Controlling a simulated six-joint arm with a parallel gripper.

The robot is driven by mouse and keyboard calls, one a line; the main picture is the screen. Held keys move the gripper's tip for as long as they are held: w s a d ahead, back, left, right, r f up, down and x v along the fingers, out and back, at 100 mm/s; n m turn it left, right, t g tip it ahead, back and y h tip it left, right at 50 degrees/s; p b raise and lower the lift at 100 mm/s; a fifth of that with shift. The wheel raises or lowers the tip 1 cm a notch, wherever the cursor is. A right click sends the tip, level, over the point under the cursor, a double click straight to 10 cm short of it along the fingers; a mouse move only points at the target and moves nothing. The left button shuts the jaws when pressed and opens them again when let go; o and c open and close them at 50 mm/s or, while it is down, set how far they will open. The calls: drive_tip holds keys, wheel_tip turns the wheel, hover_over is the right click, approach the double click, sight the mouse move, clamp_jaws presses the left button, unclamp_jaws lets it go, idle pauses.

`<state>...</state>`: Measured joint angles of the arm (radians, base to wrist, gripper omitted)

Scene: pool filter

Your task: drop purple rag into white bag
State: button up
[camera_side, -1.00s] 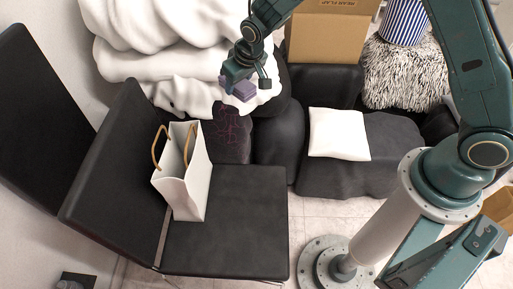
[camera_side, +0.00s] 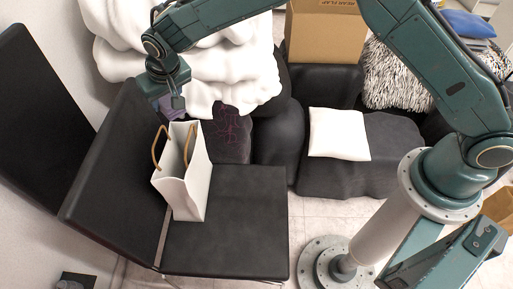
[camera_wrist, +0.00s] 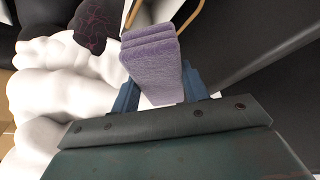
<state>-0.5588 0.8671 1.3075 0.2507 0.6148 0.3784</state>
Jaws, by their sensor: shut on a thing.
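The purple rag (camera_side: 171,107) is a folded block held by my gripper (camera_side: 168,102). In the wrist view the rag (camera_wrist: 151,60) sits between the two blue fingers of my gripper (camera_wrist: 155,95). The white bag (camera_side: 183,190) stands upright on the black chair seat, with tan loop handles and an open top. In the side view the rag shows just above and behind the bag's top edge in the picture. In the wrist view part of the white bag (camera_wrist: 163,12) and a tan handle show beyond the rag. The bag's inside is mostly hidden.
A black chair (camera_side: 240,215) bears the bag. A pile of white cloth (camera_side: 225,70) lies behind. A dark cushion with purple lines (camera_side: 230,130) is right of the bag. A white pillow (camera_side: 339,133), a cardboard box (camera_side: 325,35) and a shaggy cushion (camera_side: 395,80) are further right.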

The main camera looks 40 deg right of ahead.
drive_tip(key=shift+f, duration=3)
drive_tip(key=o, duration=1)
drive_tip(key=shift+o, duration=0.2)
drive_tip(key=shift+r, duration=0.1)
drive_tip(key=v, duration=1.3)
drive_tip(key=shift+s+r, duration=0.25)
